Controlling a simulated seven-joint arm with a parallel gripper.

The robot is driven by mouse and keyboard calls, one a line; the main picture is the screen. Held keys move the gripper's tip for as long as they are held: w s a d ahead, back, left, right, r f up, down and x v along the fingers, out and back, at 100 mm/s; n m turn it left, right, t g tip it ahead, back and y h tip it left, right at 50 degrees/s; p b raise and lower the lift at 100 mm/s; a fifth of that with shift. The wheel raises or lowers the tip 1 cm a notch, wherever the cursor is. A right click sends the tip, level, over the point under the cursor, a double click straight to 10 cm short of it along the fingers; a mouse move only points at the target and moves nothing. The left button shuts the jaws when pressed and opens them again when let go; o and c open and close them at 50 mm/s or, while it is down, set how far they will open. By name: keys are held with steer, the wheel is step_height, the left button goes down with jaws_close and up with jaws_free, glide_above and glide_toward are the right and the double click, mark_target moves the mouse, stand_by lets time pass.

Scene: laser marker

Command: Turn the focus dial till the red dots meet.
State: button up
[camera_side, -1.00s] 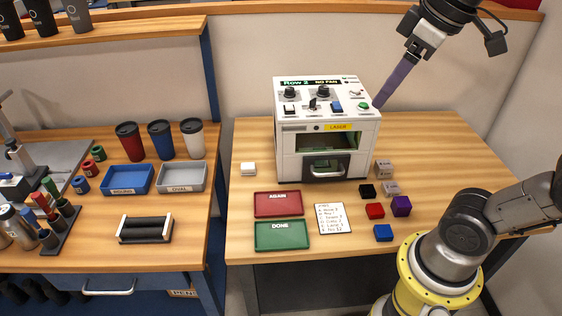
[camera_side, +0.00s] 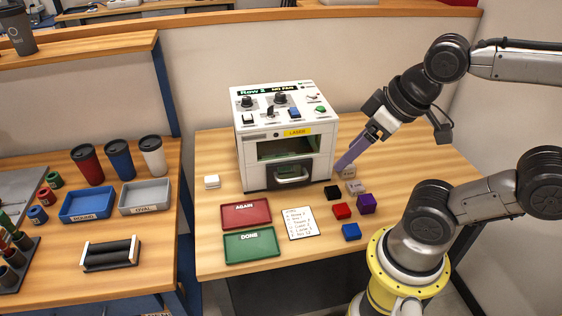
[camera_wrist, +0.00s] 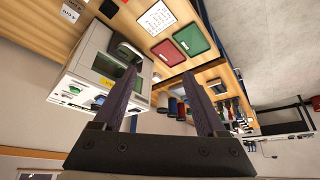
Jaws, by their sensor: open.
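The white laser marker (camera_side: 247,166) stands on the right table, its top panel carrying two black dials, a left dial (camera_side: 247,101) and a right dial (camera_side: 280,99). I cannot tell which is the focus dial, and no red dots can be made out. Its front window is dark and its door handle (camera_side: 291,177) is at the bottom. My gripper (camera_side: 342,168) is to the right of the machine, pointing down toward the grey blocks, apart from the dials. In the wrist view its two long fingers (camera_wrist: 165,95) are spread and empty, with the machine beyond the left finger.
Grey blocks (camera_side: 356,187) lie close below my gripper, with black, red, purple and blue blocks nearby. A red tray (camera_side: 246,201), a green tray (camera_side: 232,246) and a paper list (camera_side: 299,223) lie in front. Cups and trays fill the left table.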

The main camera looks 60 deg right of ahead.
steer(key=w+d+r+m+h, duration=0.1)
steer(key=w+d+r+m, duration=0.2)
steer(key=w+r, duration=0.3)
steer(key=w+d+r+m+h, duration=0.1)
steer(key=w+d+r+m, duration=0.2)
steer(key=w+r, duration=0.3)
steer(key=m+g+h, duration=0.1)
steer(key=m+g, duration=0.2)
glide_above(281, 94)
steer(key=s+a, duration=0.4)
step_height(281, 94, down, 4)
steer(key=shift+t, duration=0.3)
steer(key=x, duration=1.2)
steer(key=shift+w+d+f, duration=0.2)
steer(key=shift+f, duration=0.05)
jaws_close()
